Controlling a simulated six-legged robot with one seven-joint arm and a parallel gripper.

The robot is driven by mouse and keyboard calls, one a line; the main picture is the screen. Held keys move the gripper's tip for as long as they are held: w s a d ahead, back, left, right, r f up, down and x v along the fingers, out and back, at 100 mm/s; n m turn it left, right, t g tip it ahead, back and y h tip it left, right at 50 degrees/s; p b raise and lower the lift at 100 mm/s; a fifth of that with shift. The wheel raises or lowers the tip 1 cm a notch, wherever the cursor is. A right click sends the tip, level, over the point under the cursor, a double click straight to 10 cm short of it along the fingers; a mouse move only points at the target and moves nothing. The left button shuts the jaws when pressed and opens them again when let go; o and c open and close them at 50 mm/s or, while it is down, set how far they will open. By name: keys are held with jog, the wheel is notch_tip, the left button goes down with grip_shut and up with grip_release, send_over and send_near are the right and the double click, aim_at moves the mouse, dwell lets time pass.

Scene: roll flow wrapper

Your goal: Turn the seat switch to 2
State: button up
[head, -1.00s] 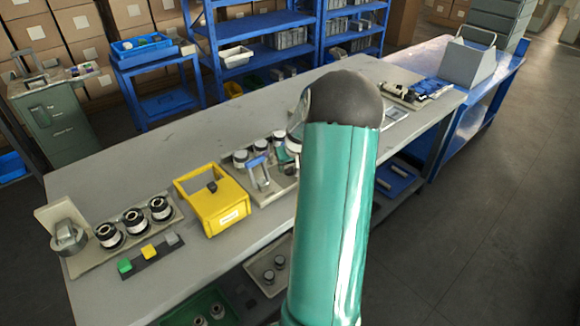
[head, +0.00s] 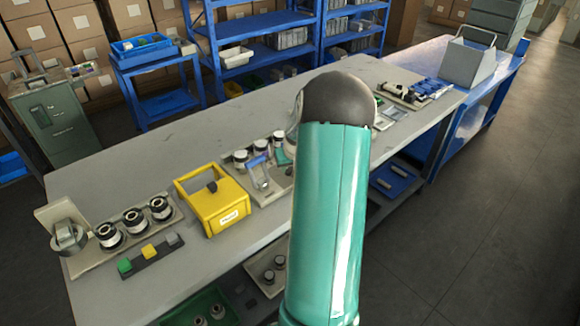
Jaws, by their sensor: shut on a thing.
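My teal arm with its dark rounded joint fills the middle of the head view and hides part of the bench (head: 130,172). My gripper does not show; it is hidden behind the arm. I cannot make out a seat switch or its numbers for certain. A tray fixture (head: 268,197) with several white-topped round parts and a blue-topped lever (head: 258,165) lies just left of my arm, partly covered by it.
A base with several dark-and-white rollers (head: 133,219) stands at the left, behind a strip of green, yellow and grey blocks (head: 148,251). Small devices (head: 410,95) lie at the bench's far right end. A blue side table (head: 490,85) holds a grey case (head: 468,62). The bench's back strip is clear.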

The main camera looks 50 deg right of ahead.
jog(key=shift+w+a+m+g+h, duration=0.15)
jog(key=shift+m+g+h, duration=0.25)
jog(key=shift+m, duration=0.8)
jog(key=shift+m+g+h, duration=0.3)
jog(key=shift+m+g, duration=0.3)
jog(key=shift+m, duration=1.3)
jog(key=o, duration=1)
jog(key=v, duration=1.4)
jog(key=shift+w+a+f, duration=0.1)
